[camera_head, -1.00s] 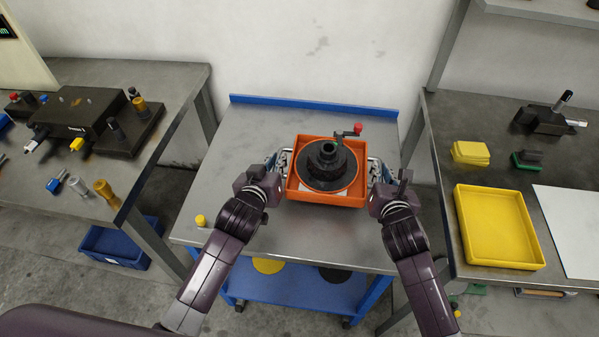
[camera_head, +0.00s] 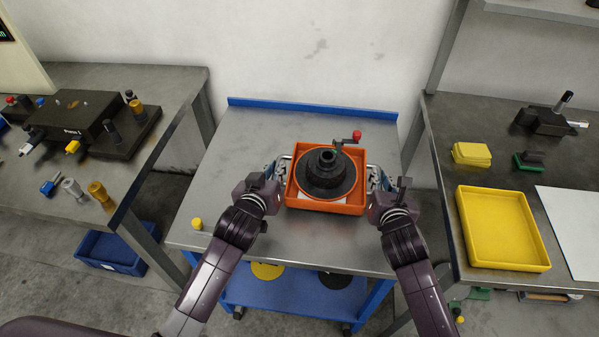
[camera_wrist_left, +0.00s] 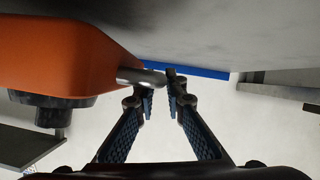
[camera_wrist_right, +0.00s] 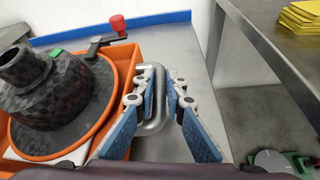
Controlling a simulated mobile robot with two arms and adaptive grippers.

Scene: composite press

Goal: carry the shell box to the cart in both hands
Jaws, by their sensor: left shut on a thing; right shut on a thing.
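The shell box is an orange tray (camera_head: 325,207) with a metal handle on each side. It holds a dark round shell (camera_head: 322,178) and a crank piece with a red knob (camera_head: 357,134). The box is over the steel top of the blue-edged cart (camera_head: 250,130); whether it touches the top I cannot tell. My left gripper (camera_head: 279,174) is shut on the left handle, and its fingers close at the handle bar in the left wrist view (camera_wrist_left: 160,82). My right gripper (camera_head: 376,182) is shut on the right handle (camera_wrist_right: 157,118).
A small yellow knob (camera_head: 197,224) stands on the cart's left front. A bench with a dark press block (camera_head: 75,118) is on the left. A bench with a yellow tray (camera_head: 541,262) is on the right. The cart top around the box is mostly clear.

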